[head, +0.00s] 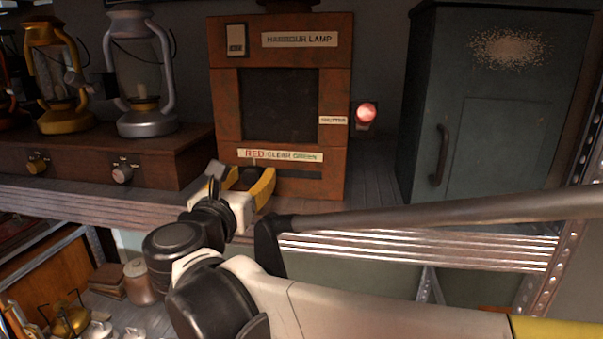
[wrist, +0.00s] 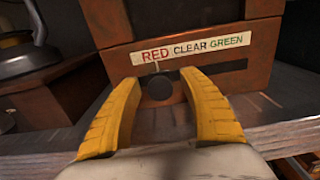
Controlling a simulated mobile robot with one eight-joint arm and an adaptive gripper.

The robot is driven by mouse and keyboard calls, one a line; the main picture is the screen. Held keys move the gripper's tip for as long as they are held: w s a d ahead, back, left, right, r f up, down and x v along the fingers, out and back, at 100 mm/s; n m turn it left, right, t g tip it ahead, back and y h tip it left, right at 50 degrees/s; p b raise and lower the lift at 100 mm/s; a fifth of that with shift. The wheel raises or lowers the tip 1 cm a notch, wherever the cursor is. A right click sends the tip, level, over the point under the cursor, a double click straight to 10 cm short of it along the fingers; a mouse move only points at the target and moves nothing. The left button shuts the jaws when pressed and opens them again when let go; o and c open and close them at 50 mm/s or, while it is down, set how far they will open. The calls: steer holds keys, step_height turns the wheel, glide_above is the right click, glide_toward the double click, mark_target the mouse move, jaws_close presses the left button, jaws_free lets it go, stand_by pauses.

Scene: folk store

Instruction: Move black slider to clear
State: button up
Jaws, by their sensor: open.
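The rusty orange lamp box (head: 223,110) carries a label strip (head: 281,155) reading RED CLEAR GREEN, which also shows in the wrist view (wrist: 190,48). Below it runs a dark slot (wrist: 222,68). The black slider (wrist: 158,89) is a round dark knob at the slot's left part, below RED and the start of CLEAR. My gripper (wrist: 160,80) is open, its yellow fingers on either side of the knob. I cannot tell whether either finger touches it. In the head view my gripper (head: 243,177) is in front of the box's lower left, largely covering the knob.
Lanterns (head: 143,75) stand on a brown knobbed base (head: 150,150) at left. A lit red lamp (head: 366,113) is beside the box's right side. A grey-green cabinet (head: 500,120) stands at right. Bare shelf (head: 370,180) lies between box and cabinet.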

mark_target(280, 171)
jaws_close()
steer(key=d, duration=0.5)
steer(key=shift+s+d, duration=0.2)
steer(key=shift+s, duration=0.05)
steer(key=shift+a, duration=0.3)
jaws_free()
steer(key=shift+d, duration=0.1)
steer(key=s+a, duration=0.1)
steer(key=s, duration=1.1)
